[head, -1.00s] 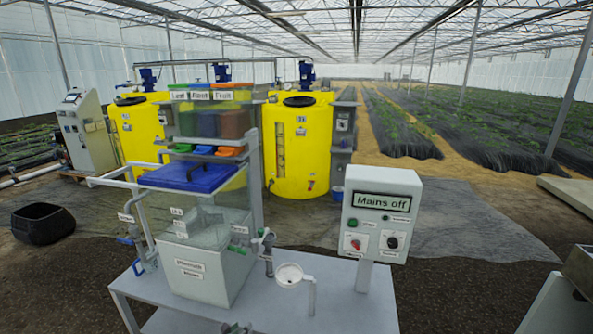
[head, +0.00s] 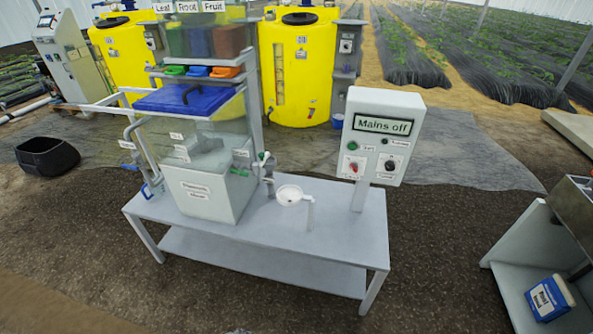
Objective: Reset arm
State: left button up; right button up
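Neither of my arms nor grippers shows in the head view. A grey bench (head: 255,236) stands in front of me. On its left part is a clear tank rig with a pale lower box (head: 205,190) and a blue lid (head: 186,98). Above the lid sit green, blue and orange trays (head: 224,72) and bins labelled Leaf, Root and Fruit (head: 198,42). A control box (head: 382,136) on a post at the bench's right reads "Mains off". It has a red knob, a black knob and a green button. A white funnel-like cup (head: 289,195) is mid-bench.
Two large yellow tanks (head: 300,80) stand behind the bench. A black tub (head: 47,157) lies on the ground at left. A grey cabinet (head: 66,58) is at far left. At right, a stand (head: 530,250) has a blue-and-white container (head: 549,298) low on it. The ground in front is clear.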

pick_arm(q)
jog(key=s+a+f+m+g, duration=0.1)
jog(key=s+f+m, duration=0.1)
jog(key=s+m, duration=0.4)
jog(key=s+a+f+m+g+y, duration=0.1)
jog(key=s+m, duration=0.5)
jog(key=s, duration=0.7)
jog(key=s+a+f+m+g, duration=0.1)
jog(key=s+f+m, duration=0.3)
jog(key=s, duration=0.6)
jog(key=shift+s+a+f+m+g+y, duration=0.35)
jog(key=shift+a+m, duration=0.35)
jog(key=shift+m, duration=0.3)
pick_arm(e)
jog(key=shift+a, duration=0.3)
pick_arm(q)
jog(key=shift+w, duration=0.1)
pick_arm(e)
jog(key=shift+d, duration=0.25)
jog(key=shift+a, duration=0.2)
pick_arm(q)
jog(key=shift+c, duration=0.4)
